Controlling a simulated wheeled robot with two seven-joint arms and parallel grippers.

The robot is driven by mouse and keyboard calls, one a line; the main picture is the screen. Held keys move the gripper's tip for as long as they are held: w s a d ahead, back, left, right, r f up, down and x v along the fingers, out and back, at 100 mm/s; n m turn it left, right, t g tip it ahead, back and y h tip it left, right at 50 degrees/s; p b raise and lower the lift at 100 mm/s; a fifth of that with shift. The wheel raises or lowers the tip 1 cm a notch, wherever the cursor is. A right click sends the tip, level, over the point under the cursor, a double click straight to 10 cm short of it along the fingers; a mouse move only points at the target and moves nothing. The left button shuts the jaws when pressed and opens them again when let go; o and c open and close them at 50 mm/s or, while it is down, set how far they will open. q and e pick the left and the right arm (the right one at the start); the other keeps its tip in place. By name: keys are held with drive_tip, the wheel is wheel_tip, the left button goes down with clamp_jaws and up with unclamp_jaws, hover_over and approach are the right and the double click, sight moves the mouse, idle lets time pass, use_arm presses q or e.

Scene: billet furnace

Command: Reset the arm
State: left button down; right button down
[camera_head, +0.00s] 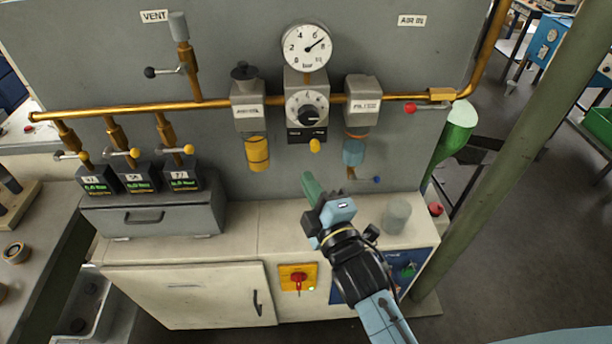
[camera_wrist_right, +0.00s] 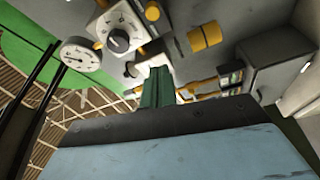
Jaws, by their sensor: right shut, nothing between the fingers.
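My right arm (camera_head: 358,270) reaches in from the lower right in the head view, over the front of the pale cabinet. My right gripper (camera_head: 308,180) has its green fingers together, pointing up and slightly left, with nothing between them. It is in front of the grey panel, below the dial regulator (camera_head: 307,108), and appears apart from it. In the wrist view the green fingers (camera_wrist_right: 157,75) are also closed, with the regulator beyond them at upper left. My left gripper is not in view.
The grey panel (camera_head: 400,60) carries a brass pipe, a pressure gauge (camera_head: 307,47) and valves. A grey cylinder (camera_head: 397,216) stands on the cabinet top right of my gripper. A green post (camera_head: 510,150) rises at the right.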

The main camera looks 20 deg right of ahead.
idle(0.4)
drive_tip(key=s+d+f+m+g+b, duration=0.1)
drive_tip(key=s+f+m+g+b, duration=0.25)
drive_tip(key=f, duration=1.45)
drive_tip(key=s+f+m+g, duration=0.2)
drive_tip(key=s+f+g, duration=0.35)
drive_tip(key=f, duration=1.15)
drive_tip(key=s+d+f+m+g+h+b, duration=0.15)
drive_tip(key=s+d+f+m+g, duration=0.25)
drive_tip(key=s+f, duration=0.9)
drive_tip(key=s+d+f+m+g+b, duration=0.1)
drive_tip(key=s+d+f+m+g, duration=0.1)
drive_tip(key=s+f, duration=0.3)
drive_tip(key=s+d+f+m+g, duration=0.2)
drive_tip(key=s+d+f, duration=0.3)
drive_tip(key=s, duration=0.9)
drive_tip(key=shift+d+f+m+g+h+b, duration=0.2)
drive_tip(key=shift+f+m+g+h+b, duration=0.2)
drive_tip(key=shift+f+h, duration=0.1)
drive_tip(key=shift+w, duration=0.1)
